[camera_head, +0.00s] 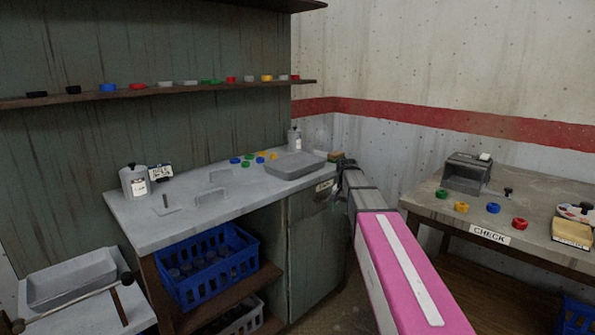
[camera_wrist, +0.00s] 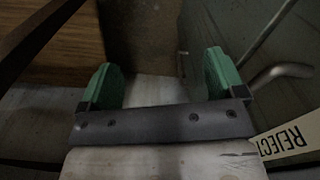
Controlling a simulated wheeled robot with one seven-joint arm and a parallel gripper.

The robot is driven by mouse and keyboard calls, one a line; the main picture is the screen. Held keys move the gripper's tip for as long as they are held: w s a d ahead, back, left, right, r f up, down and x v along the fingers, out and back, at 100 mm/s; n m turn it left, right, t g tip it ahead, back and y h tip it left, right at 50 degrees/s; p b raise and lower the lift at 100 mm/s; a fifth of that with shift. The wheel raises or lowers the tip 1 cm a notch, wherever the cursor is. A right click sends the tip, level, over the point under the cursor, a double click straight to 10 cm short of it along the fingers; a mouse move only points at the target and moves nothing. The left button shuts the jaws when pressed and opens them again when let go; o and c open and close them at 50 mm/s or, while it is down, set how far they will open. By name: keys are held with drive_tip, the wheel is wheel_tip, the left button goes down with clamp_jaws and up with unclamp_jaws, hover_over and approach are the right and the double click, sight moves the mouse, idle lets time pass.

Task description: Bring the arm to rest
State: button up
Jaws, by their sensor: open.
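My gripper (camera_wrist: 158,82) is in the wrist view, with its two green fingers spread wide apart and nothing between them. In the head view my pink arm reaches forward from the lower right, and its far end (camera_head: 345,170) is near the right end of the grey workbench (camera_head: 215,200). The fingers cannot be made out there. The wrist view shows a "REJECT" label (camera_wrist: 283,140) at the lower right and a metal handle (camera_wrist: 280,74) close to the right finger.
A grey tray (camera_head: 295,165) and several coloured rings lie on the workbench. A shelf (camera_head: 160,91) holds a row of rings above. A blue crate (camera_head: 207,268) is under the bench. The "CHECK" table (camera_head: 540,210) stands to the right with several rings and a grey device (camera_head: 466,173).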

drive_tip(key=s+f+n, duration=0.2)
drive_tip(key=s+f, duration=0.7)
drive_tip(key=s, duration=0.4)
drive_tip(key=s+f+n, duration=0.2)
drive_tip(key=s+f, duration=0.7)
drive_tip(key=s, duration=0.4)
drive_tip(key=shift+s+n, duration=0.3)
drive_tip(key=shift+n, duration=0.1)
drive_tip(key=shift+f, duration=0.1)
